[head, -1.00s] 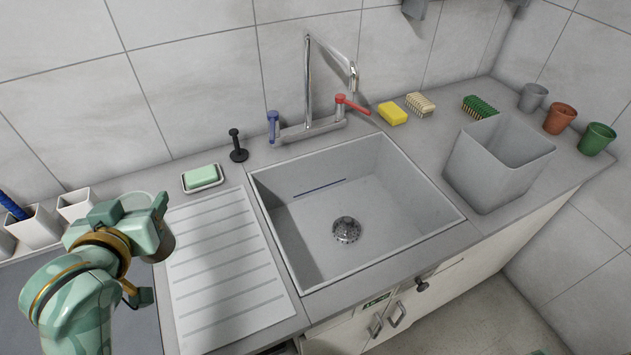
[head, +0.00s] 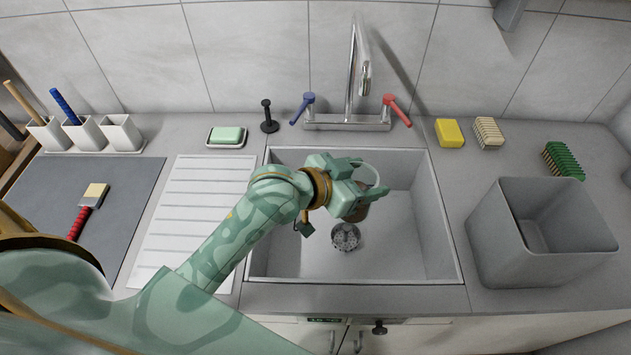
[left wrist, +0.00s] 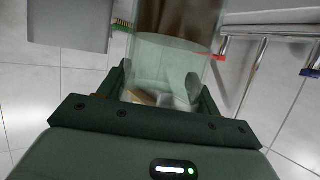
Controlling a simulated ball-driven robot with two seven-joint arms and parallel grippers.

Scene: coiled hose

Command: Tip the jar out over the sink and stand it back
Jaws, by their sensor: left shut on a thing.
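My left gripper (head: 364,197) is shut on the jar, over the sink (head: 418,262). The jar (head: 376,180) is clear glass with a brown lower part, and the gripper hides much of it in the head view. In the left wrist view the jar (left wrist: 172,50) sits between the fingers (left wrist: 160,88), with brown matter at the picture's top end. That view looks upside down. The jar seems near upright; its exact tilt I cannot tell. My right gripper is not in view.
The tap (head: 350,90) with blue and red handles stands behind the sink. A grey bin (head: 500,255) stands to the right. The ribbed drainboard (head: 180,215) at left is clear apart from my arm over it. A soap dish (head: 226,137), sponge (head: 450,133) and brushes line the back.

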